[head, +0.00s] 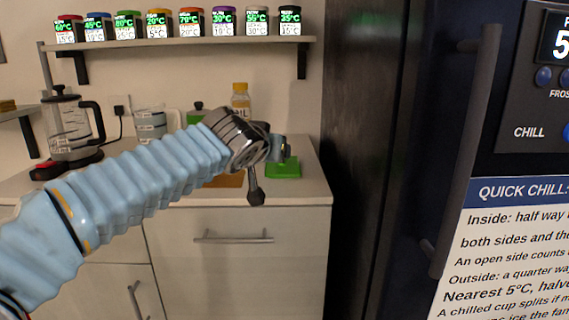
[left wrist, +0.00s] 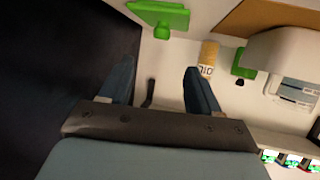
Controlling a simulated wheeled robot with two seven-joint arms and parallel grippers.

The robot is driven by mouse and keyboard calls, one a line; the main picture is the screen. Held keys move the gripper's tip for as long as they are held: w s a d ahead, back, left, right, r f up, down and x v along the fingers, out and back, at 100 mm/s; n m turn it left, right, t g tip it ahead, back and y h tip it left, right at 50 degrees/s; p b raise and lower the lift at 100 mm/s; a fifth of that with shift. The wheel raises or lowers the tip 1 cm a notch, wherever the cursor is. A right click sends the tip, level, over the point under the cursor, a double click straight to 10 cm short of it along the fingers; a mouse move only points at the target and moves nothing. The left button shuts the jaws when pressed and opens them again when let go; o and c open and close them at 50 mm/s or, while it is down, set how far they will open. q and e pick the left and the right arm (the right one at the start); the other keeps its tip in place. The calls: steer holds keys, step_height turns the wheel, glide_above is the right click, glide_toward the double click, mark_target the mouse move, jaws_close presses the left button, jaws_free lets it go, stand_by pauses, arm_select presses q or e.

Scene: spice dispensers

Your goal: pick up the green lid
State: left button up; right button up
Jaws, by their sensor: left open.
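A green lid with a dark knob (head: 195,113) is at the back of the counter in the head view, left of the bottle. A green square with a dark knob, apparently the same lid (left wrist: 243,64), shows at the right in the left wrist view. My left gripper (head: 282,150) is near the counter's right end, to the right of the lid. In the left wrist view its two fingers (left wrist: 158,72) are spread, with nothing between them. My arm hides part of the counter. My right gripper is not in view.
A flat green object (head: 284,169) lies at the counter's right end. A yellow-capped bottle (head: 240,102) stands behind my wrist. Several jars line the shelf (head: 190,42). A dark fridge (head: 375,120) borders the right.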

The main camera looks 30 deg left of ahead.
mark_target(280, 167)
arm_select(q)
steer(key=x, duration=0.6)
steer(key=p+x, duration=0.1)
steer(key=x, duration=0.4)
steer(key=shift+w+a+f+p, duration=0.1)
steer(key=shift+f+p, duration=0.15)
steer(key=shift+p, duration=0.15)
steer(key=c, duration=1.1)
steer(key=shift+c, duration=0.2)
steer(key=shift+r, duration=0.1)
